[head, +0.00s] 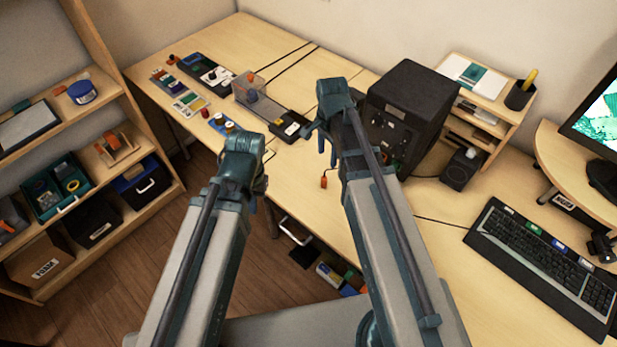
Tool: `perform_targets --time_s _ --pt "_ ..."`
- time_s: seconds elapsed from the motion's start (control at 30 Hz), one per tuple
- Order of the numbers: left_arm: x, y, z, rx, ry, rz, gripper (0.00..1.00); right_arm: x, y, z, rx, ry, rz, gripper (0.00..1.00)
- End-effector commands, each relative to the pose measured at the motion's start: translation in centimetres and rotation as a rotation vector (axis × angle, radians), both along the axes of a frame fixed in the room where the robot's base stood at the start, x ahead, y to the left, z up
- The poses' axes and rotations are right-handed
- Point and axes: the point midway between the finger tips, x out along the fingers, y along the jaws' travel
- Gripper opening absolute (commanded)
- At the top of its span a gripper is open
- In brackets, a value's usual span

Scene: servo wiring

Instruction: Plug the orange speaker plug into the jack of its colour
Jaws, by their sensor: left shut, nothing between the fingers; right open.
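A small orange plug (323,182) lies on the table near its front edge, with a thin dark lead rising from it. A large black speaker box (411,100) stands right of my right gripper. Its panel (388,133) carries several small jacks, too small to tell all their colours; a reddish-orange spot shows low on it. My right gripper (320,136) is open and empty above the table, left of the box and above the plug. My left gripper (245,150) is shut and empty, over the table's front edge; its fingertips are mostly hidden by its own wrist.
Small parts, a clear bin (249,86) and black strips lie on the far left table. A small speaker (461,168), desk organiser (484,100) and keyboard (545,262) are at the right. A shelf (60,150) stands left. Table between plug and keyboard is mostly clear.

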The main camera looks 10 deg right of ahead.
Motion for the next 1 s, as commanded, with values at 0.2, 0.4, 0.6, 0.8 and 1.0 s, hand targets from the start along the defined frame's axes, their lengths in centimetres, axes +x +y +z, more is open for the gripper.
perform_targets --time_s 0.2,0.4,0.6,0.8,1.0 --pt "0.0 0.0 -0.2 0.000 0.000 0.000 0.00 0.1 -0.2 -0.2 0.002 -0.001 -0.024 0.60" --pt "0.0 0.0 -1.8 0.000 0.000 0.000 0.00 0.1 -0.2 -1.8 0.001 -0.001 -0.021 0.60" --pt "0.0 0.0 -4.6 0.000 0.000 0.000 0.00 0.1 -0.2 -4.6 0.001 -0.001 -0.020 0.60" --pt "0.0 0.0 -7.4 0.000 0.000 0.000 0.00 0.1 -0.1 -7.4 0.001 -0.001 -0.020 0.60" --pt "0.0 0.0 -8.8 0.000 0.000 0.000 0.00 0.1 -0.1 -8.8 0.001 -0.001 -0.020 0.60"
